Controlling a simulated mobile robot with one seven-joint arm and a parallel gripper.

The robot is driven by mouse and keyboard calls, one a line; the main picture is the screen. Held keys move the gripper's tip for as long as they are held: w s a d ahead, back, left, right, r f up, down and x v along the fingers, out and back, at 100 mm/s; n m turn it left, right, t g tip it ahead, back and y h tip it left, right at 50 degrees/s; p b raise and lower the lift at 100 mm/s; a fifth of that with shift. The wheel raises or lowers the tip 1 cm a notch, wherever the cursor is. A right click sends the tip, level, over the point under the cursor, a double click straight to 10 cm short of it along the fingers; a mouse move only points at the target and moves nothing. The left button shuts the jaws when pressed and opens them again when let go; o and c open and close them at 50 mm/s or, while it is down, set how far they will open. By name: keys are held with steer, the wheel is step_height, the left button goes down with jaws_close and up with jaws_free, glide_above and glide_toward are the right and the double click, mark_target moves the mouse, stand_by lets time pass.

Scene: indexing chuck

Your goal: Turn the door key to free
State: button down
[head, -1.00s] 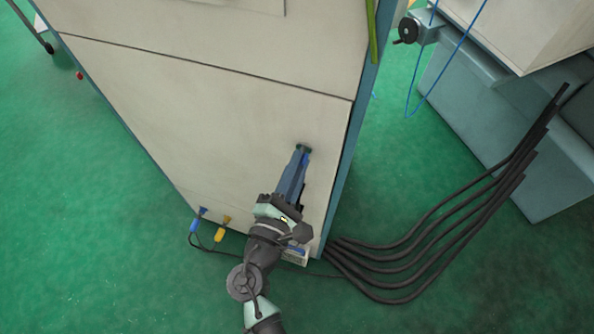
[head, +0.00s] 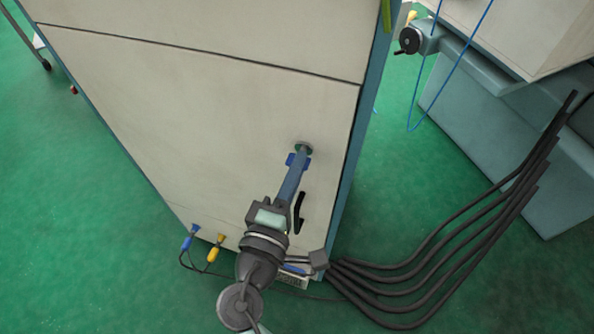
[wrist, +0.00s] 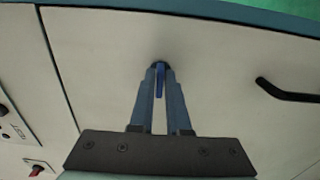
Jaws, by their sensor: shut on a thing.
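The blue door key (head: 291,159) stands in a round grey lock (head: 303,148) on the pale cabinet door (head: 200,120). My gripper (head: 299,163) reaches the lock from the front, its fingers shut on the key. In the wrist view the key (wrist: 159,80) is a narrow blue strip between the two fingertips (wrist: 160,72). The fingers hide most of the lock there. Any marking for the free position cannot be made out.
A black door handle (head: 299,212) is just right of my gripper. Blue (head: 188,237) and yellow (head: 215,248) plugs hang at the door's lower edge. Black cables (head: 430,270) run along the floor at right. Green floor is open at left.

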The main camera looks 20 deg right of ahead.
stand_by(0.5)
steer(key=c, duration=0.9)
jaws_free()
steer(key=shift+c, duration=0.2)
steer(key=b+v, duration=0.1)
steer(key=v, duration=1.2)
steer(key=shift+b, duration=0.4)
